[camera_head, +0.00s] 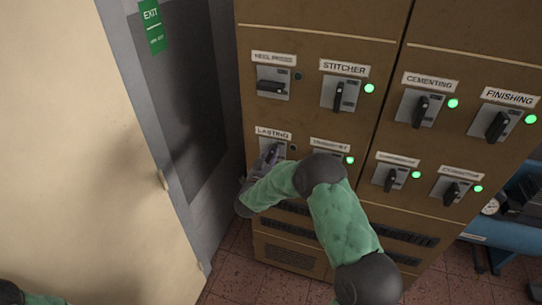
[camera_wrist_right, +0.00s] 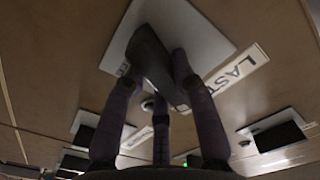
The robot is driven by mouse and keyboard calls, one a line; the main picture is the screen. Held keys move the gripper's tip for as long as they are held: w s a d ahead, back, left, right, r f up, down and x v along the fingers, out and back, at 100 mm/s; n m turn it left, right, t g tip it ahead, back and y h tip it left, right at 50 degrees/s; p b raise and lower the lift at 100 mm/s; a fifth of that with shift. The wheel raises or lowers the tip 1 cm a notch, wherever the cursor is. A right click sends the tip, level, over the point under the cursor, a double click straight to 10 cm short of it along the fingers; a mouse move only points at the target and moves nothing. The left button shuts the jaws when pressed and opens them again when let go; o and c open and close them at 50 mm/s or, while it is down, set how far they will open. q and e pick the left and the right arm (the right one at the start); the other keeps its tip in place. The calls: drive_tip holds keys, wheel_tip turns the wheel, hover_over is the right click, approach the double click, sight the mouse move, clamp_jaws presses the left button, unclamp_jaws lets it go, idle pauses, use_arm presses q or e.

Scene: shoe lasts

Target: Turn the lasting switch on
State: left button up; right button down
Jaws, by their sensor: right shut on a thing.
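The lasting switch (camera_head: 275,147) is at the lower left of the brown cabinet, under a LASTING label (camera_head: 273,133). Its lamp (camera_head: 293,148) is dark. My right gripper (camera_head: 265,164) is at this switch and partly covers it in the head view. In the right wrist view, the dark switch handle (camera_wrist_right: 153,60) stands out from its pale plate (camera_wrist_right: 190,30), between the fingers of my right gripper (camera_wrist_right: 158,95), which is shut on it. The handle looks close to upright and somewhat tilted in the head view. My left gripper is out of view.
The heel press switch (camera_head: 271,87) above has a horizontal handle and a dark lamp. The stitcher (camera_head: 340,95), cementing (camera_head: 420,110) and finishing (camera_head: 495,125) switches have upright handles and green lamps. A pale door (camera_head: 75,130) stands left. Blue equipment (camera_head: 500,233) is at right.

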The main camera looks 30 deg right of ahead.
drive_tip(key=shift+n+p, duration=0.6)
drive_tip(key=shift+n, duration=1.6)
drive_tip(key=c, duration=1)
unclamp_jaws()
drive_tip(key=shift+s, duration=0.1)
drive_tip(key=v, duration=1.2)
